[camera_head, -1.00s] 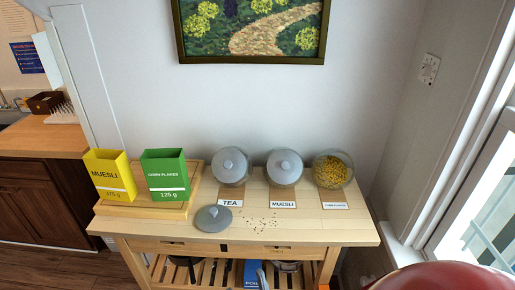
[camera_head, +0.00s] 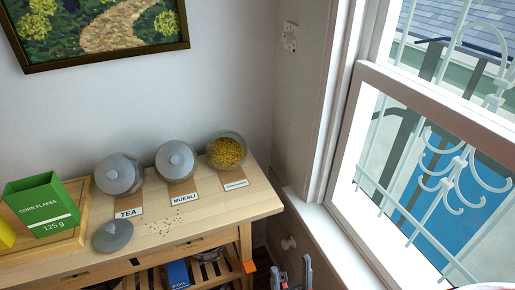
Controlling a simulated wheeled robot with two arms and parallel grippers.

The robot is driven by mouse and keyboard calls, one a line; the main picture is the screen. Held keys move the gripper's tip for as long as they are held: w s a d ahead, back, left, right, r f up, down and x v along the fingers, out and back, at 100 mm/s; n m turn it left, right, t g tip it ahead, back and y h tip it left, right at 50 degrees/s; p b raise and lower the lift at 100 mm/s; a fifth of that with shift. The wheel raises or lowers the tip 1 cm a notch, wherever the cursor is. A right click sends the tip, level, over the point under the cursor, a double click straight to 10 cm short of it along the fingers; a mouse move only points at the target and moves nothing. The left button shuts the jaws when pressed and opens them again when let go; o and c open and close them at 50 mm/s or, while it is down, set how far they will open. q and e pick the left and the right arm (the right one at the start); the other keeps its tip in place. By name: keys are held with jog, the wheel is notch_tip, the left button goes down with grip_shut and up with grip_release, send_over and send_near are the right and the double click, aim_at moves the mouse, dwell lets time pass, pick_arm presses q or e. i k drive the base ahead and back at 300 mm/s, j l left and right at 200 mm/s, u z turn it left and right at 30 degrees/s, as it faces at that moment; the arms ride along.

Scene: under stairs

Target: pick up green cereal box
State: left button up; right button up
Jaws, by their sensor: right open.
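The green cereal box (camera_head: 45,208), labelled corn flakes 125 g, stands upright with its top open on a wooden tray (camera_head: 80,193) at the left of the table. My right gripper (camera_head: 293,275) shows at the bottom edge, low and to the right of the table. Its two fingers are apart with nothing between them. It is far from the green box. My left gripper is out of view.
The wooden table (camera_head: 215,215) holds a tea jar (camera_head: 118,175), a muesli jar (camera_head: 175,160), a cornflakes jar (camera_head: 226,150) without a lid, a loose grey lid (camera_head: 113,236) and scattered crumbs. A yellow box (camera_head: 6,234) is cut off at left. A window (camera_head: 440,160) stands at right.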

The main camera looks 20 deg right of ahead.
aim_at(41, 201)
jog(key=z, duration=0.3)
jog(key=u, duration=1.25)
jog(key=l, duration=0.05)
